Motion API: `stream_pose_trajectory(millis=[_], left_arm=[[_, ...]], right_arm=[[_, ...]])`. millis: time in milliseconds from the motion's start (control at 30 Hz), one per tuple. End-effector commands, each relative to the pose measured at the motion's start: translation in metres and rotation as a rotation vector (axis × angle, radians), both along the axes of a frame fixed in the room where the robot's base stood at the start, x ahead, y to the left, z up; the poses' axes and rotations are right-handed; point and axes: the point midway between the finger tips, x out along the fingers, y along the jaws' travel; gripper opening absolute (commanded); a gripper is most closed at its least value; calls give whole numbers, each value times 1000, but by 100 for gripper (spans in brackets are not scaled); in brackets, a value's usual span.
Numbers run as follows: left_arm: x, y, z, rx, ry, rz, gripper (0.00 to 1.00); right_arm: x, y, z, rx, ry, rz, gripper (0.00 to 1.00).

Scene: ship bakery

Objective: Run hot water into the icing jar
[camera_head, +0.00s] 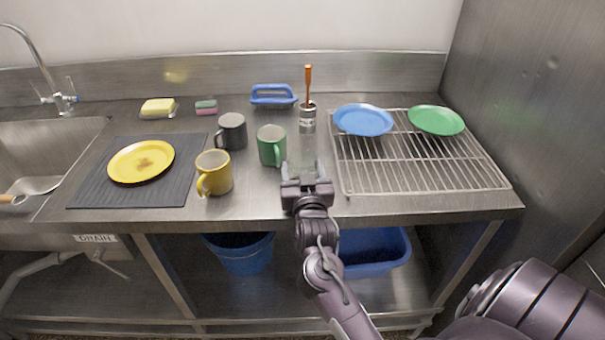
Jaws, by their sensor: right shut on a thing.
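My right gripper (307,182) is at the counter's front edge, right of the green mug, with its fingers pointing away from me. It is shut on a clear, glass-like jar (303,152), which shows only faintly against the steel; I cannot tell what is in it. Just behind stands a small labelled pot (308,122) with an orange-handled tool (308,78) upright in it. The tap (60,98), with a tall curved spout and two handles, is at the far left behind the sink (50,145). No running water shows. My left gripper is out of view.
A yellow mug (216,174), green mug (271,147) and black mug (232,132) stand left of the gripper. A yellow plate (140,161) lies on a dark mat (95,188) beside the sink. A wire rack (420,180) holds blue and green plates at right.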

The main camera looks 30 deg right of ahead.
Motion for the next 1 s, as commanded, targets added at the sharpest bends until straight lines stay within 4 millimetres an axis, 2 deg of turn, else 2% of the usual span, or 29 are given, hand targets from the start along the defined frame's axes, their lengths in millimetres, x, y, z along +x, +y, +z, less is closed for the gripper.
stream_pose_trajectory(millis=[167,333,467,800,1000], left_arm=[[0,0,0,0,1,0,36],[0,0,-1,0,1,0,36],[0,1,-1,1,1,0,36],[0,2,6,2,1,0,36],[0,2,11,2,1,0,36]], right_arm=[[0,0,11,0,-4,0,34],[0,0,35,0,-7,1,34],[0,0,64,1,-9,1,34],[0,0,156,3,-10,1,34],[0,0,189,1,-6,1,34]])
